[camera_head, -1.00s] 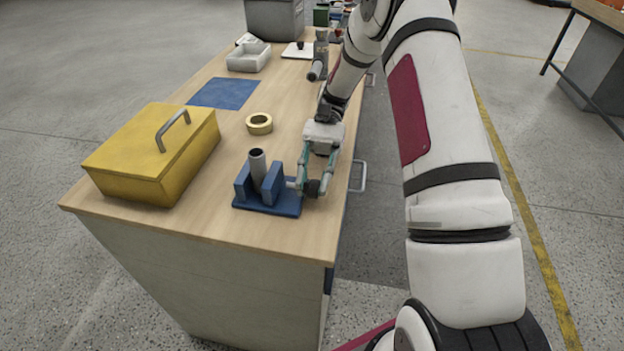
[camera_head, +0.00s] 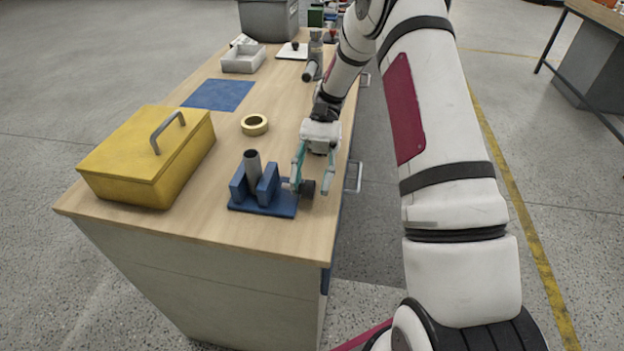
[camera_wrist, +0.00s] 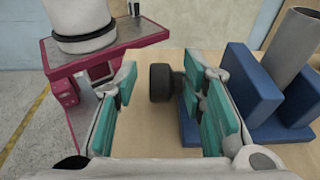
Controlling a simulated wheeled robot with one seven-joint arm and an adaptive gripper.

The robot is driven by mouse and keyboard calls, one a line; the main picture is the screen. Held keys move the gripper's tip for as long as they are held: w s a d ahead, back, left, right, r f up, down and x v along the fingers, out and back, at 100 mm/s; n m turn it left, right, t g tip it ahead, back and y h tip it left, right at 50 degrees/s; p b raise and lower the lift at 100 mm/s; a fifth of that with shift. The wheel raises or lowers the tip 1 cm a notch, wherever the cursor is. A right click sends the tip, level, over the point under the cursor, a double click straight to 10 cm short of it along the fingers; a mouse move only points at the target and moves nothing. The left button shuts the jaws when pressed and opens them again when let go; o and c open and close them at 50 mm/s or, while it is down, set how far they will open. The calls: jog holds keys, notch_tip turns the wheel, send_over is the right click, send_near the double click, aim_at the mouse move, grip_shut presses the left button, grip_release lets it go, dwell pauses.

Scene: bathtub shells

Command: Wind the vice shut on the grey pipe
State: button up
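The blue vice (camera_head: 283,209) sits near the front edge of the bench, its two upright jaws on either side of the grey pipe (camera_head: 253,162). The pipe stands up above the jaws; I cannot tell whether both jaws touch it. The vice's dark round knob (camera_head: 308,187) is on its right side. My gripper (camera_head: 312,189) is open, with its teal-padded fingers spread on either side of the knob. In the wrist view the knob (camera_wrist: 163,83) shows between the fingers, closer to the right one; the vice (camera_wrist: 252,88) and pipe (camera_wrist: 291,42) are at the right.
A yellow toolbox (camera_head: 150,155) stands left of the vice. A tape roll (camera_head: 254,125) and a blue mat (camera_head: 218,95) lie behind. A white tray (camera_head: 243,60) and grey bin (camera_head: 268,20) are farther back. The bench's right edge is close to my gripper.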

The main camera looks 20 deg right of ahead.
notch_tip(320, 180, up, 10)
jog(key=shift+f, duration=0.25)
dwell(0.3)
jog(key=shift+s, duration=0.1)
jog(key=p, duration=0.1)
jog(key=t+h+p, duration=0.1)
jog(key=shift+s+a+r+p, duration=0.15)
jog(key=shift+a+r+p, duration=0.1)
jog(key=shift+p, duration=0.1)
jog(key=w+d+r+t+h+p, duration=0.25)
jog(key=t+h+p, duration=0.25)
jog(key=t+p, duration=0.35)
jog(key=shift+g, duration=0.35)
jog(key=p+x, duration=0.1)
jog(key=x, duration=0.3)
jog(key=p+x, duration=0.1)
jog(key=x, duration=0.3)
jog(key=p+x, duration=0.1)
jog(key=x, duration=0.4)
jog(key=shift+w+d+f, duration=0.15)
jog(key=shift+w, duration=0.25)
jog(key=shift+c, duration=0.6)
jog(key=shift+d, duration=0.1)
grip_shut()
